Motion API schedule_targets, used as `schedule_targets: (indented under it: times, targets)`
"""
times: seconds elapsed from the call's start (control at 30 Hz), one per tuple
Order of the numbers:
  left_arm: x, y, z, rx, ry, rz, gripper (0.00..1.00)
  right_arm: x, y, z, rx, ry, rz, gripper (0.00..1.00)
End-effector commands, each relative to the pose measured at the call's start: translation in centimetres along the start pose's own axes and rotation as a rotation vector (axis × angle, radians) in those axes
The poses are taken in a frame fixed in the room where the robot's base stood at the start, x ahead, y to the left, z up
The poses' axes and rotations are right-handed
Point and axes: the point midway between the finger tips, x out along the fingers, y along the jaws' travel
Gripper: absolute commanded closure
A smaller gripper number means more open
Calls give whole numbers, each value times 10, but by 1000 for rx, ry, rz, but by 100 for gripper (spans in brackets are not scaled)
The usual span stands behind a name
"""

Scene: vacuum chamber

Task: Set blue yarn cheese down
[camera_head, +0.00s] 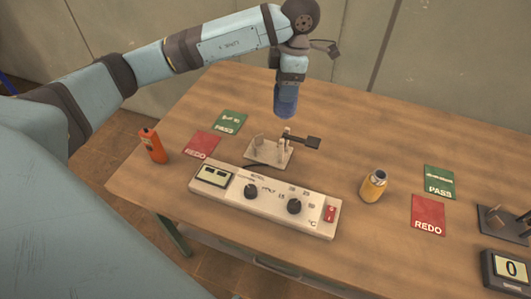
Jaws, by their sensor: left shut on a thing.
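My left arm reaches in from the left across the table. Its gripper (290,80) points down and is shut on the blue yarn cheese (286,103), a small dark blue cylinder. The cheese hangs upright below the gripper, over the back middle of the wooden table (340,110), and seems clear of the top. It is behind a small metal fixture (268,152) with a dark lever. The fingertips are small and partly merged with the cheese. My right gripper is not in view.
A control box (265,196) with dials lies in front of the fixture. Green PASS cards (229,121) and red REDO cards (202,145) lie left and right. The table's back right is clear.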

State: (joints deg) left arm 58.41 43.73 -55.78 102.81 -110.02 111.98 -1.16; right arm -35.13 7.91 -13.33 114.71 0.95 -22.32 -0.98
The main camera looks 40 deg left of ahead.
Motion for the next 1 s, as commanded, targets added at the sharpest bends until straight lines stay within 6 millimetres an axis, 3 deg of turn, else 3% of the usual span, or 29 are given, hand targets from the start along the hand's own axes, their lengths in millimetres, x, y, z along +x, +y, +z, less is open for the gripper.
schedule_targets:
  times: [0.6, 0.8, 1.0]
  targets:
    - [18, 48, -29, -1802, 0, -220, 63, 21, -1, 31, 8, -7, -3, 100]
    - [20, 57, -36, -2179, -1, -265, 63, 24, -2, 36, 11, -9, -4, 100]
    - [28, 60, -38, -2314, 2, -281, 63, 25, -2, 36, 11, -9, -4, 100]
